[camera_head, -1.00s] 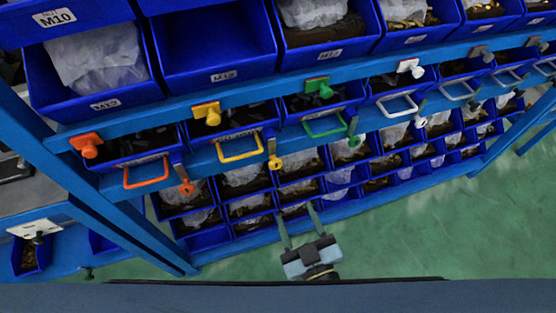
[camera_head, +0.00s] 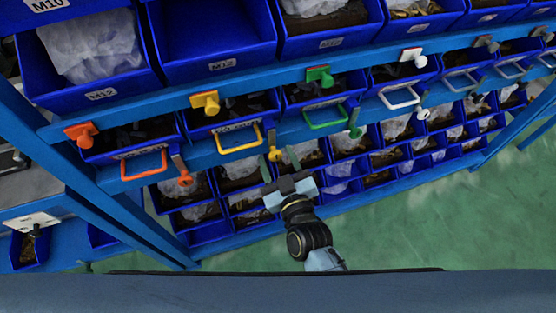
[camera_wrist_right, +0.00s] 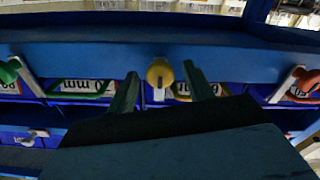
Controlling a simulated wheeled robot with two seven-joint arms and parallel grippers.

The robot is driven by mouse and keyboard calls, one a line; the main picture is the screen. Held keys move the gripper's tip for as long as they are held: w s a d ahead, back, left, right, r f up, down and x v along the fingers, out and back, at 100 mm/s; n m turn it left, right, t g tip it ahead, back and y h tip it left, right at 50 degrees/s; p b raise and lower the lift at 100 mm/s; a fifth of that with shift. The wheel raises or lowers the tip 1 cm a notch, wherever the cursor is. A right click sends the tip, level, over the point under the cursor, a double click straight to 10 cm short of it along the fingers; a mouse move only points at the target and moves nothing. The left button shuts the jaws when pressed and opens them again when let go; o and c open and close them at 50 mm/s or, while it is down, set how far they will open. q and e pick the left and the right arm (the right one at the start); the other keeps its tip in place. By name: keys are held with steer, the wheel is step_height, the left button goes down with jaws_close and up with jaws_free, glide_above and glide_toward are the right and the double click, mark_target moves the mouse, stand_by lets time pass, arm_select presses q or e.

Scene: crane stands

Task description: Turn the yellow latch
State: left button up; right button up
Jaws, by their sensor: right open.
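The yellow latch (camera_head: 275,154) is a round yellow knob on a short grey lever, hanging at the right end of the yellow handle (camera_head: 238,140) on the blue rail. My right gripper (camera_head: 279,161) is open and empty, just below and in front of this knob, its fingers pointing at the rack. In the right wrist view, the yellow knob (camera_wrist_right: 160,73) appears between the two spread green-grey fingertips (camera_wrist_right: 160,85). Contact cannot be judged. A second yellow knob (camera_head: 206,102) sits on a plate on the rail above. My left gripper is not in view.
Similar latches flank it: an orange one (camera_head: 185,179) at left and a green one (camera_head: 355,131) at right. Blue bins stand above and below the blue rail (camera_head: 215,155). The green floor (camera_head: 440,220) is clear at lower right.

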steer(key=c, duration=1)
steer(key=shift+r+m, duration=0.1)
steer(key=shift+m, duration=0.3)
steer(key=shift+m+p, duration=0.7)
steer(key=shift+m, duration=0.2)
steer(key=m+p, duration=0.1)
steer(key=m, duration=0.2)
steer(key=shift+m, duration=0.3)
steer(key=m, duration=0.5)
steer(key=shift+p, duration=0.3)
steer(key=m, duration=0.6)
steer(key=shift+b, duration=0.3)
steer(key=shift+m, duration=0.4)
